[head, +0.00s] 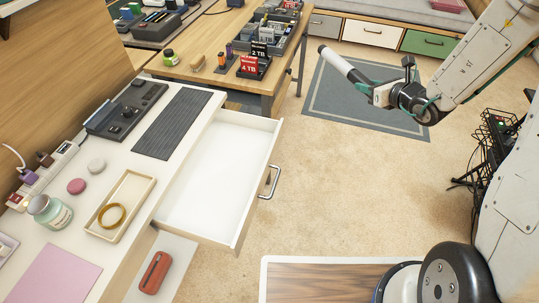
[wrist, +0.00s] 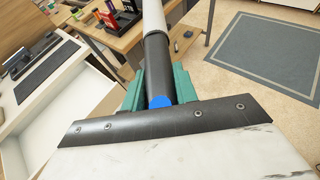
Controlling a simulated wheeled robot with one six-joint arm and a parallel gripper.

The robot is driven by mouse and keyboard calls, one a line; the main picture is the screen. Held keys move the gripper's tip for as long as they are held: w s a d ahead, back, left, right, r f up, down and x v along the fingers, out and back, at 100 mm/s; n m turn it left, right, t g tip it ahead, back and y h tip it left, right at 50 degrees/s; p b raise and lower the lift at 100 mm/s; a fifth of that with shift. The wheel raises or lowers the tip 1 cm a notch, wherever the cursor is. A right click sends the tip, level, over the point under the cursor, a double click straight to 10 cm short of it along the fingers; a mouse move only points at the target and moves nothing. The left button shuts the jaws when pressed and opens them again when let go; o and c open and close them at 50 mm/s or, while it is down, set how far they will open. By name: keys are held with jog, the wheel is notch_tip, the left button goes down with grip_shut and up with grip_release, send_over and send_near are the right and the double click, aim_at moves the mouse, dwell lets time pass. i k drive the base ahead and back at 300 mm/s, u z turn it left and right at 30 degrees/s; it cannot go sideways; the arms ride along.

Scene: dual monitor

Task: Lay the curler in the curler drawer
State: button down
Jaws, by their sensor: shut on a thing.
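The curler has a pale barrel (head: 342,64) and a dark handle with a blue end, which shows in the wrist view (wrist: 156,65). My gripper (head: 378,92) is shut on the handle; its green fingers (wrist: 159,92) sit on both sides of it. The curler is held tilted in the air above the floor and rug, right of the desk and well apart from the drawer. A white drawer (head: 215,172) stands pulled out from the white desk; its inside looks empty. Whether it bears a label cannot be told.
The white desk (head: 140,155) holds a tray (head: 104,230) with a yellow ring, a jar (head: 49,212) and a dark ribbed mat (head: 172,124). A wooden table (head: 205,35) with small items stands behind. A red case (head: 155,272) lies below the drawer. The floor between is clear.

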aim_at(201, 186)
jog(key=z, duration=0.6)
jog(key=i, duration=1.1)
jog(key=u, duration=1.8)
